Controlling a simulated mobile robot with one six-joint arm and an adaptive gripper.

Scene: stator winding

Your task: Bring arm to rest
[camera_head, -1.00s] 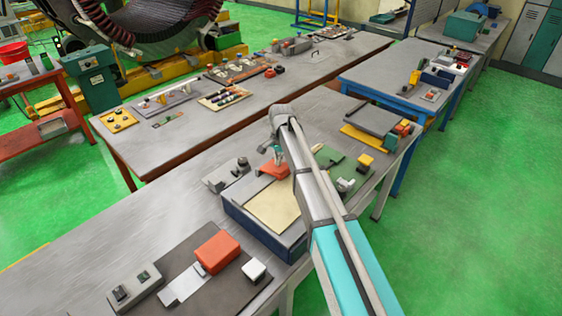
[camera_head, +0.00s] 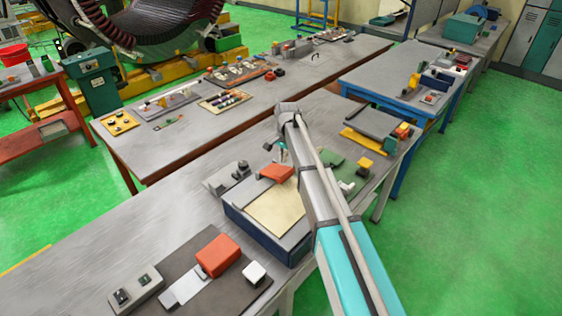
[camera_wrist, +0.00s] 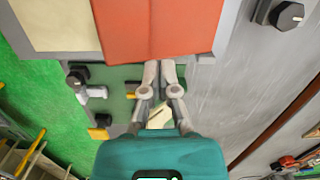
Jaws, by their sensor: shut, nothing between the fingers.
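My arm reaches out over the near workbench (camera_head: 165,218) in the head view. My gripper (camera_head: 282,150) hangs small at its far end, above the bench, just beyond an orange-red block (camera_head: 276,172). In the wrist view my gripper (camera_wrist: 160,66) has its two fingers together with nothing between them. The fingertips point toward the orange-red block (camera_wrist: 155,28), which fills the top middle of that view. I cannot tell the exact gap between the fingertips and the block.
A blue-sided tray with a cream sheet (camera_head: 274,206) lies beneath my arm. A green mat (camera_head: 328,154) with small parts is to its right. A grey control box (camera_head: 136,289) and an orange block (camera_head: 218,255) sit at the near left. Green floor (camera_head: 480,220) is open at right.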

